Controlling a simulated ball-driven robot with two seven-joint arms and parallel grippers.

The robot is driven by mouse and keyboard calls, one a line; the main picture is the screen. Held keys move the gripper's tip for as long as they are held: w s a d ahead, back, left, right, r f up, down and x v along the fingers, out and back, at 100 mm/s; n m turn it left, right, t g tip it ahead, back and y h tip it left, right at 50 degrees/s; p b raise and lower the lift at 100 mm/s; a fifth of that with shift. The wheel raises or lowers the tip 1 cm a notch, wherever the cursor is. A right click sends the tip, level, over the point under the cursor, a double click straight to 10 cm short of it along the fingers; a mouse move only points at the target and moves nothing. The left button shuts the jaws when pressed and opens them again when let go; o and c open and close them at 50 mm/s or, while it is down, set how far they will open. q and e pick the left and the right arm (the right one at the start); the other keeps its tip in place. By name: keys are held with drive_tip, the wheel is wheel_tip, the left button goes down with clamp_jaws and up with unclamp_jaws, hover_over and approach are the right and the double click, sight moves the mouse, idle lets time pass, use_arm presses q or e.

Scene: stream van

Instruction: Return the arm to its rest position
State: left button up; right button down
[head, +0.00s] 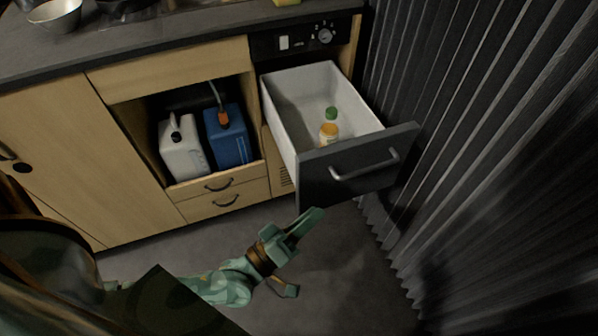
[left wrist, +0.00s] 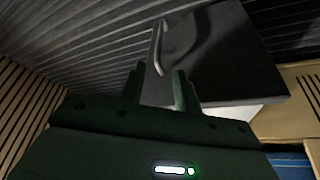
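My left arm (head: 225,285) comes in low from the left in the head view, over the grey floor. My left gripper (head: 308,218) points up and right, below the left end of the open drawer's dark front (head: 345,182). In the left wrist view, its two fingers (left wrist: 160,88) stand apart with nothing between them. The drawer front (left wrist: 215,50) and its handle (left wrist: 159,50) show beyond the fingertips. The gripper does not appear to hold the handle. My right gripper is not in view.
The pulled-out white drawer (head: 290,97) holds a bottle (head: 329,130) with a green cap. A pleated grey curtain (head: 480,130) hangs at the right. A white canister (head: 183,150) and blue canister (head: 227,135) stand in the cabinet opening. Bare floor (head: 340,270) lies right of the gripper.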

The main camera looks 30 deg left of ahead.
use_arm(q)
drive_tip(key=shift+v, duration=1.15)
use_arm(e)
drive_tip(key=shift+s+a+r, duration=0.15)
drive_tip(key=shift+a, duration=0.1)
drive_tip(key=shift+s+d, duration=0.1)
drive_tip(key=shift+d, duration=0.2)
